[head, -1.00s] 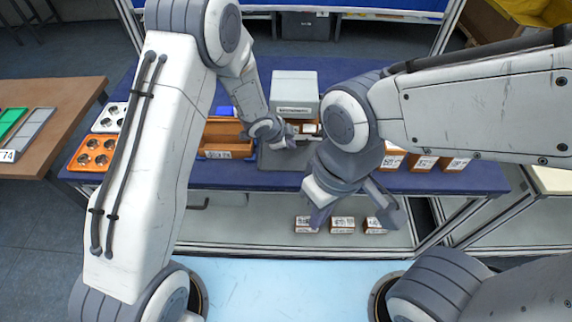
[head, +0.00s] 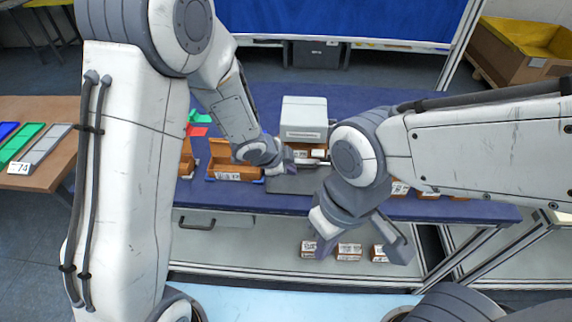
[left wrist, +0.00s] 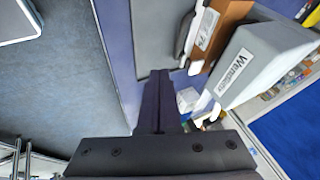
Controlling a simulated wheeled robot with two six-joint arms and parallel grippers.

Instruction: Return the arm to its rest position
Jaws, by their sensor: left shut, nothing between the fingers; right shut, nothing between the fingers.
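My left gripper (head: 289,160) is shut and empty, near the grey pad in front of the pale grey machine (head: 304,112). In the left wrist view its dark fingers (left wrist: 158,100) are together, with nothing between them, and the machine (left wrist: 262,62) stands to their right. My right gripper (head: 325,243) is shut and empty. In the head view it appears lower, over the boxes on the lower shelf, and its fingers are partly hard to make out.
A blue table (head: 262,205) carries an orange-brown open box (head: 222,155) and small brown boxes, partly hidden by my right arm. Labelled boxes (head: 349,251) sit on the lower shelf. A wooden table (head: 50,112) with coloured trays stands at left.

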